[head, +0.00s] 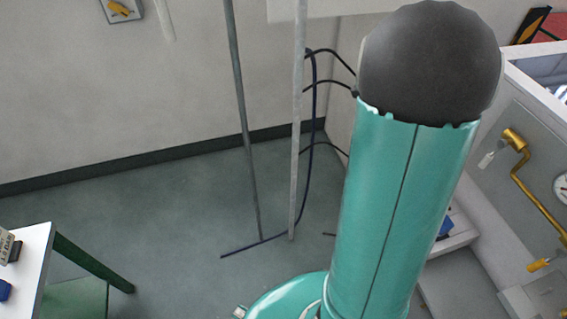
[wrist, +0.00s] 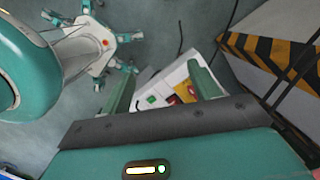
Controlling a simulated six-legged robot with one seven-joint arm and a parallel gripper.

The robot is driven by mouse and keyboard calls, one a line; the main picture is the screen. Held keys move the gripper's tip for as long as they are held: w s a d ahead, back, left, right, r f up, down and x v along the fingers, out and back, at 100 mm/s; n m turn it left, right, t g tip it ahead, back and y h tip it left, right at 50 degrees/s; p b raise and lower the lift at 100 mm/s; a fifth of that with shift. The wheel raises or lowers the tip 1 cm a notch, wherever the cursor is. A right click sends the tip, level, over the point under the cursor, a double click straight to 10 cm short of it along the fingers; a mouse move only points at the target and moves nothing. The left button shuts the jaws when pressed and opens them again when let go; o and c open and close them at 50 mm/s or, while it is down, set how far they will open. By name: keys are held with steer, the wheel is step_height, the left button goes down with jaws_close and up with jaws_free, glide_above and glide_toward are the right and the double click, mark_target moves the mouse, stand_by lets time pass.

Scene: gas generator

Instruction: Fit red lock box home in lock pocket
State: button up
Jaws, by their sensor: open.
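My gripper (wrist: 158,70) shows in the wrist view with its two green fingers apart. No object is seen held between them. Beyond the fingers is a white panel or box (wrist: 150,88) with a green button. A small red part (wrist: 185,92) with yellow beside it sits on it, partly hidden by the right finger. I cannot tell whether this red part is the lock box. I cannot make out the lock pocket in either view. My gripper is not in the head view, where my teal arm covers the middle right.
A white table (head: 35,262) with small items stands at the left in the head view. A grey panel (head: 500,205) with a brass pipe (head: 535,195) is at the right. Two thin poles (head: 243,110) stand mid-view. A hazard-striped edge (wrist: 265,65) is right in the wrist view.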

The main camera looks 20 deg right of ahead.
steer(key=a+r+n+t, duration=0.1)
steer(key=a+r+n, duration=0.3)
steer(key=a+n, duration=0.3)
steer(key=a+r+n+t, duration=0.1)
steer(key=a+r+n, duration=0.35)
steer(key=a, duration=0.45)
steer(key=s+a+r+n+t, duration=0.1)
steer(key=s+a+r+n, duration=0.1)
steer(key=s+a+n, duration=0.2)
steer(key=s+a+r+n+t+h, duration=0.1)
steer(key=s+a+r+n, duration=0.2)
steer(key=a+n, duration=0.6)
steer(key=shift+s+a+n, duration=0.35)
steer(key=shift+s+a, duration=0.35)
steer(key=shift+s, duration=0.2)
steer(key=shift+c, duration=0.4)
steer(key=c, duration=0.5)
steer(key=shift+d, duration=0.15)
